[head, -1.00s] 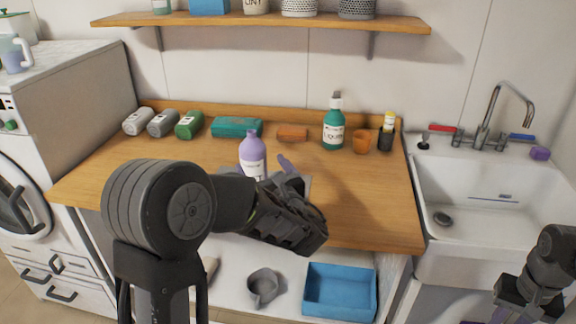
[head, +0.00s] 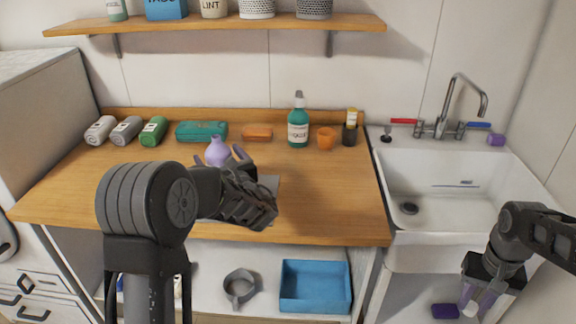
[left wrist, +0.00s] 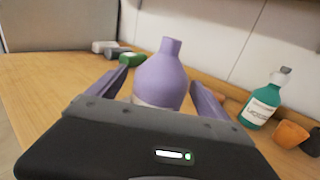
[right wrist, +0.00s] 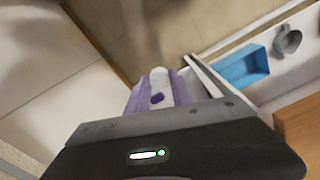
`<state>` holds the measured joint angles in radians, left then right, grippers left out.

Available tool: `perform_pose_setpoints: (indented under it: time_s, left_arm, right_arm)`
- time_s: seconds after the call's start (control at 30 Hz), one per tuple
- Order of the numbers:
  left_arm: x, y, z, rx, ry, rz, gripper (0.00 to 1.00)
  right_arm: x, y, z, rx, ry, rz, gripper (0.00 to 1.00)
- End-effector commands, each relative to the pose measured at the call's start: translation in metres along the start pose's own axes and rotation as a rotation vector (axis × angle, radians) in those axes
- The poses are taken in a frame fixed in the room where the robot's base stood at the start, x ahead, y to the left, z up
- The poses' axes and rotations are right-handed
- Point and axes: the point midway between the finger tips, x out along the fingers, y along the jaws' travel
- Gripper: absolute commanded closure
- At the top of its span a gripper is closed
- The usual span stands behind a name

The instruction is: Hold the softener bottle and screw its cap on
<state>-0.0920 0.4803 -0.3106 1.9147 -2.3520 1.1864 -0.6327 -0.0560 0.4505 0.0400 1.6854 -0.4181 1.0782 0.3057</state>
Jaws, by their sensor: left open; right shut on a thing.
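The softener bottle (head: 217,152) is lilac and stands upright on the wooden counter, its neck bare. It also shows in the left wrist view (left wrist: 161,84); its lower part is hidden behind my gripper. My left gripper (left wrist: 160,90) is open, with a purple finger on each side of the bottle. In the head view my left gripper (head: 222,160) partly covers it. My right gripper (head: 475,302) is low in front of the sink, shut on a whitish, cylindrical thing that looks like the cap (right wrist: 160,78). A dark purple patch shows near its middle.
On the counter (head: 330,205) stand a green pump bottle (head: 298,125), an orange cup (head: 326,138) and a dark holder (head: 350,134). Several rolled towels lie back left. The sink (head: 440,195) is at right. A blue bin (head: 315,287) sits below. The counter's front right is clear.

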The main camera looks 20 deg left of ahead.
Motion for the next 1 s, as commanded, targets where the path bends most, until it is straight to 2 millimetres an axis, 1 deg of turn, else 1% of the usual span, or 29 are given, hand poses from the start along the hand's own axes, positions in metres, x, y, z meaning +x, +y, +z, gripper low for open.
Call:
perform_pose_setpoints:
  time_s: [0.03,0.1,0.23,0.83,0.87,1.0]
  left_arm:
    - [0.009,0.001,0.003,0.002,0.000,0.003,0.10]
    - [0.018,0.000,0.001,0.000,0.000,0.003,0.10]
    - [0.029,0.000,0.000,0.000,0.000,0.001,0.10]
    - [0.030,-0.001,0.000,-0.001,0.000,0.000,0.10]
    - [0.030,-0.001,0.000,-0.001,0.000,0.000,0.11]
    - [0.030,-0.001,0.000,-0.001,0.000,0.000,0.23]
  right_arm:
    - [-0.007,0.000,0.000,0.000,0.000,0.000,1.00]
    - [-0.009,0.000,0.000,0.000,0.000,0.000,1.00]
    - [-0.011,0.000,0.000,0.000,0.000,0.000,1.00]
    - [-0.010,0.000,0.000,0.000,0.000,0.000,1.00]
    - [-0.010,0.000,0.000,0.000,0.000,0.000,1.00]
    - [-0.010,0.000,0.000,0.000,0.000,0.000,1.00]
